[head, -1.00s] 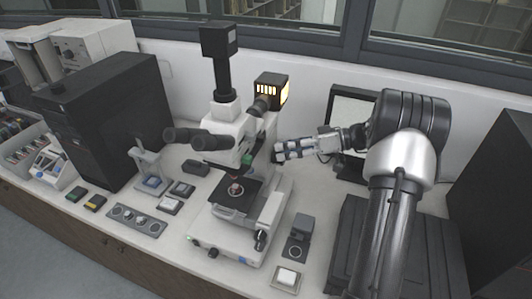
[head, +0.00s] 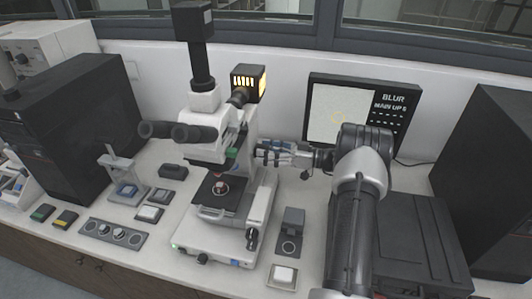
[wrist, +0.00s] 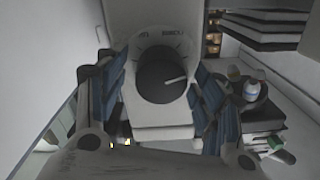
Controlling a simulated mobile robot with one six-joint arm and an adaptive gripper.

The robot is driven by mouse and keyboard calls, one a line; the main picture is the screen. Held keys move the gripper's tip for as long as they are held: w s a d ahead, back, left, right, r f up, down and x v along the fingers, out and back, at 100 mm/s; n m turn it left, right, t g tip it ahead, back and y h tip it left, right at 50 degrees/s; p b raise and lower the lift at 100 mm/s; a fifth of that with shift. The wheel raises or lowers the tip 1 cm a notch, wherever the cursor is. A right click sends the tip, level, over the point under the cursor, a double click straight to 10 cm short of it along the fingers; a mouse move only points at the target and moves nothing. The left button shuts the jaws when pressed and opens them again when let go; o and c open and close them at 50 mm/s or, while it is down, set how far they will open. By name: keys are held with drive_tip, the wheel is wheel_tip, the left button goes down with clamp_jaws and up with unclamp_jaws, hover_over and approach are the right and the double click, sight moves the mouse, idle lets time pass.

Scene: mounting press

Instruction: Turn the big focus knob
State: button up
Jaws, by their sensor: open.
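The microscope (head: 212,140) stands on the bench in the head view. My gripper (head: 262,152) is at its right side, level with the upper body. In the wrist view, a big round dark knob (wrist: 160,78) with a white pointer line faces me, inside a pale ring with dark lettering. The pointer slants up to the right. My gripper also shows there (wrist: 162,88), open, with one blue-padded finger on each side of the knob and gaps between. I cannot tell how far the fingertips reach along it. The head view does not show this knob clearly.
A black block (head: 292,222) and small white-topped box (head: 284,275) stand right of the microscope base.

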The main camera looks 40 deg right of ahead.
drive_tip(key=shift+w+a, duration=0.1)
drive_tip(key=shift+w, duration=0.05)
drive_tip(key=shift+c, duration=0.2)
drive_tip(key=c, duration=1)
